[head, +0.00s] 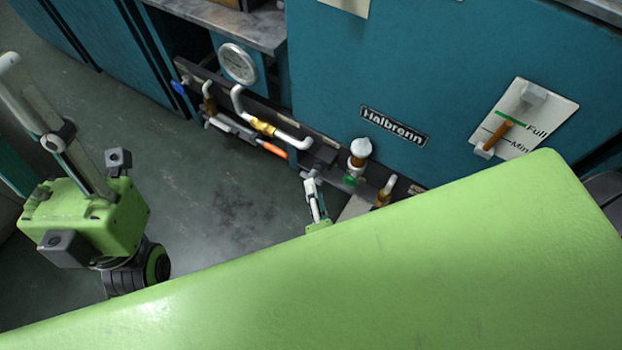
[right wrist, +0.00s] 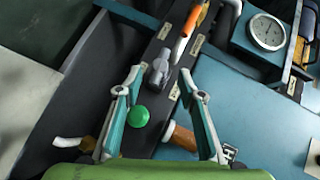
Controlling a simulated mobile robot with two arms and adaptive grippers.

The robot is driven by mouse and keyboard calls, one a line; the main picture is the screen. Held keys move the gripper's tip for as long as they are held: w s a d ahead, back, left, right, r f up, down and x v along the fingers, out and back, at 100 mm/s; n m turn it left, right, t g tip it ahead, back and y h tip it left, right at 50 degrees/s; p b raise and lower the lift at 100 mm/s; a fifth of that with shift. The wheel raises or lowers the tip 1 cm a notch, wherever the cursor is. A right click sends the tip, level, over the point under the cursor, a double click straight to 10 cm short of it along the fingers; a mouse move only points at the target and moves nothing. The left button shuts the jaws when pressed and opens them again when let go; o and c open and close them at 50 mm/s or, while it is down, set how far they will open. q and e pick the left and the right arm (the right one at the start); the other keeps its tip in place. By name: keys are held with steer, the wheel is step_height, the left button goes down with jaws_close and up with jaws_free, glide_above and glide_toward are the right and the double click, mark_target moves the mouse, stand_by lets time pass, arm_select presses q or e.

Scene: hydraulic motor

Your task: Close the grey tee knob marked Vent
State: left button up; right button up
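A grey tee knob (right wrist: 160,70) sits on the dark manifold strip in the right wrist view. Labels near it are too small to read, so I cannot confirm the Vent marking. My right gripper (right wrist: 163,76) is open, with one fingertip on each side of the knob. I cannot tell whether either finger touches it. In the head view the right gripper (head: 311,178) is at the manifold, partly hidden by my green arm. My left gripper (head: 10,62) is raised at the far left, away from the manifold; its fingers are side-on and overlap.
A green knob (right wrist: 138,116) lies between my right fingers, nearer the palm. White pipes (head: 292,140), an orange-handled part (head: 272,149) and a round gauge (head: 238,64) are along the manifold. A white-capped fitting (head: 360,148) stands right of the gripper. The floor (head: 215,190) is clear.

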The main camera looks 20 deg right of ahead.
mark_target(311, 177)
steer(key=b+x, duration=0.1)
steer(key=x, duration=0.5)
steer(key=shift+b, duration=0.35)
steer(key=shift+c, duration=0.4)
